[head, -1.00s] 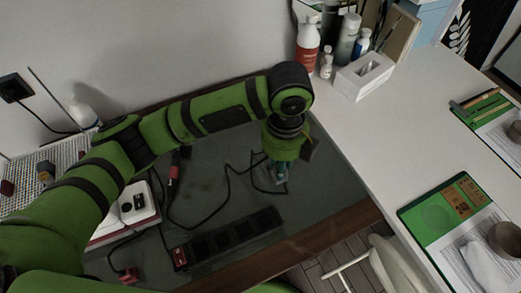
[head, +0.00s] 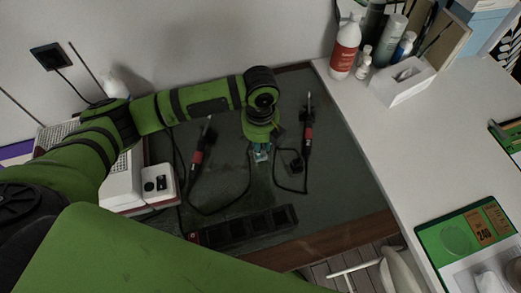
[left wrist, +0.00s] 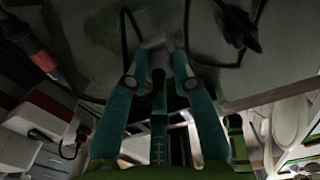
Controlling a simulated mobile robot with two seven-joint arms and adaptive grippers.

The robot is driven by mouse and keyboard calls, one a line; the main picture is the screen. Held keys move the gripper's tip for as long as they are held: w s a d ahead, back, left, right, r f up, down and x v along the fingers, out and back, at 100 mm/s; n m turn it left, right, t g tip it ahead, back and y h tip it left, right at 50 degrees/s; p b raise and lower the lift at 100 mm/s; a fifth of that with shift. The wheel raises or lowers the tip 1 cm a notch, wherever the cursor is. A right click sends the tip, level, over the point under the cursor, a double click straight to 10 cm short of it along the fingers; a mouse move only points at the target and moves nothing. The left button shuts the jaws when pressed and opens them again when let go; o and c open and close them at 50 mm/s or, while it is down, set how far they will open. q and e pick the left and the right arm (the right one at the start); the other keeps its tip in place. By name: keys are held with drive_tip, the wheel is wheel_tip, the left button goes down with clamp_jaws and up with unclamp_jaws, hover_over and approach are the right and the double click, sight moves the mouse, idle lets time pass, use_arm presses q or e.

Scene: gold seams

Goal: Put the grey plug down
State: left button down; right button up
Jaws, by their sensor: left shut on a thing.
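My left gripper (head: 262,152) reaches down over the dark mat (head: 340,185). Its teal fingers are shut on the grey plug, a small pale block that shows best between the fingertips in the left wrist view (left wrist: 157,50). The plug is low, close to the mat; I cannot tell whether it touches. A dark cable runs near it, and where it joins the plug is unclear. A black power strip (head: 235,228) lies near the front edge of the mat, apart from the gripper. My right gripper is not in view.
Two red-handled irons lie on either side of the gripper, left (head: 198,155) and right (head: 308,132). A black plug (head: 293,160) lies just right of it. A red-and-white unit (head: 157,185) stands left. Bottles and a tissue box (head: 402,80) stand on the white desk.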

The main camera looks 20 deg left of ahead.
use_arm(q)
wheel_tip(320, 180, down, 3)
drive_tip(key=shift+f+p, duration=0.2)
drive_tip(key=shift+p, duration=0.1)
drive_tip(key=shift+f, duration=0.25)
drive_tip(key=shift+f, duration=0.15)
drive_tip(key=shift+f, duration=0.45)
drive_tip(key=c, duration=1)
unclamp_jaws()
drive_tip(key=shift+c, duration=0.2)
drive_tip(key=shift+r, duration=0.15)
drive_tip(key=shift+r, duration=0.35)
wheel_tip(320, 180, up, 12)
drive_tip(key=shift+r+b, duration=0.15)
drive_tip(key=shift+b, duration=0.6)
